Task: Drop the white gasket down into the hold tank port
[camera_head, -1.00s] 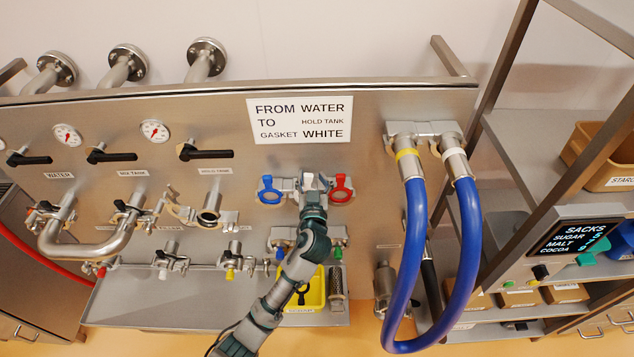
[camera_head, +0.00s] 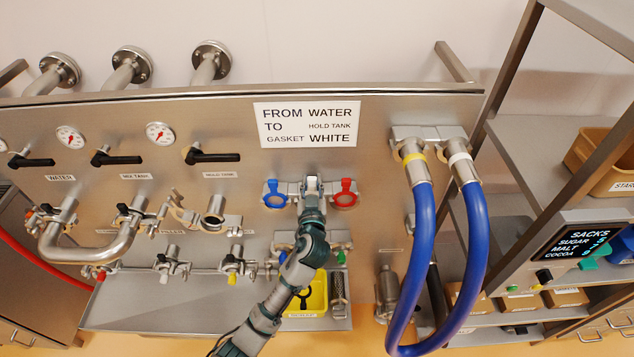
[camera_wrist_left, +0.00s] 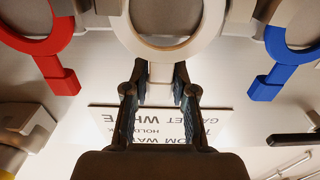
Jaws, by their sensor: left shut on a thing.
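The white gasket (camera_wrist_left: 160,48) is a ring with a tab, seen close up in the left wrist view. My left gripper (camera_wrist_left: 160,82) is shut on its tab. In the head view my left gripper (camera_head: 313,190) is at the rack on the panel, between the blue gasket (camera_head: 273,194) and the red gasket (camera_head: 345,195). It hides most of the white gasket there. The hold tank port (camera_head: 214,212) is the short pipe left of the rack, under the third black handle, with an open clamp beside it. My right gripper is not in view.
A sign (camera_head: 308,125) above the rack reads from water to hold tank, gasket white. Blue hoses (camera_head: 425,250) hang at the right. A bent steel pipe (camera_head: 88,247) is at the left. A yellow tray (camera_head: 304,297) sits below the rack, beside my arm.

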